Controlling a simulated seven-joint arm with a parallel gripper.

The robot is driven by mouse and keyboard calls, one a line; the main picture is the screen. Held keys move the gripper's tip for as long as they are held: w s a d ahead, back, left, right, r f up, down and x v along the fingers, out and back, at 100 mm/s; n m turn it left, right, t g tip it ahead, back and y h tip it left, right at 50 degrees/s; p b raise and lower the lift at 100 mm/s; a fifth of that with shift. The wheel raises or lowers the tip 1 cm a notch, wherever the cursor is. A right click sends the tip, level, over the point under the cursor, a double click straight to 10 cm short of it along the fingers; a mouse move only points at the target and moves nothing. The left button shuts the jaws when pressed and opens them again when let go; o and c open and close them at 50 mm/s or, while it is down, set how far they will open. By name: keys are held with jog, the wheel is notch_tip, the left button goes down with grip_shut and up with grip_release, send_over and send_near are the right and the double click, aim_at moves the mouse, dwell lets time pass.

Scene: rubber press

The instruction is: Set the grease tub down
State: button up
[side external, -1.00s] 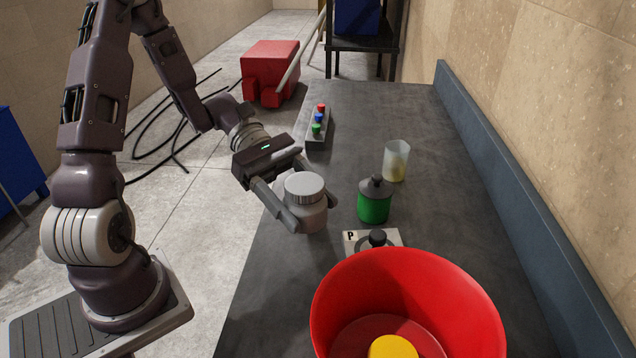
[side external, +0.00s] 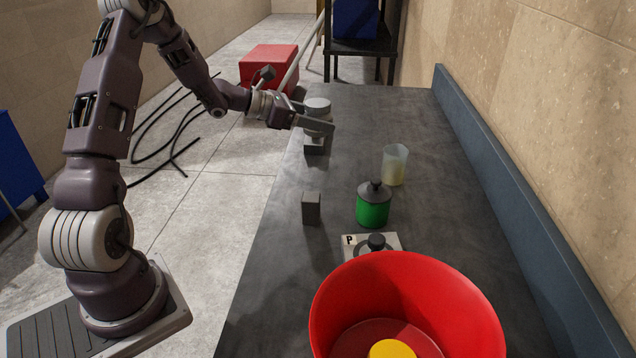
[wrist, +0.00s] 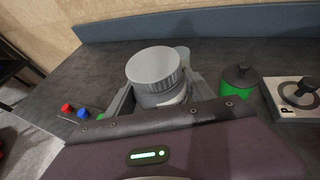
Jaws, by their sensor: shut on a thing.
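The grease tub (side external: 317,104) is a pale grey jar with a ribbed round lid. My gripper (side external: 319,124) is shut on its body, one finger on each side. It holds the tub upright above the far part of the dark bench. The tub also shows in the wrist view (wrist: 154,68), between the fingers. Its underside is hidden, so I cannot tell how high it hangs.
A small dark block (side external: 311,208), green bottle (side external: 373,207), clear beaker (side external: 395,165), P-marked plate (side external: 390,240) and red bin (side external: 405,285) stand nearer.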

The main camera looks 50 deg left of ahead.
aim_at(318, 182)
notch_tip(318, 182, down, 15)
jog(key=shift+d+r, duration=0.1)
jog(key=shift+d, duration=0.05)
dwell(0.4)
jog(key=o, duration=1.8)
jog(key=shift+s+f, duration=0.1)
jog(key=shift+f, duration=0.1)
jog(key=shift+c, duration=0.2)
jog(key=shift+r, duration=0.1)
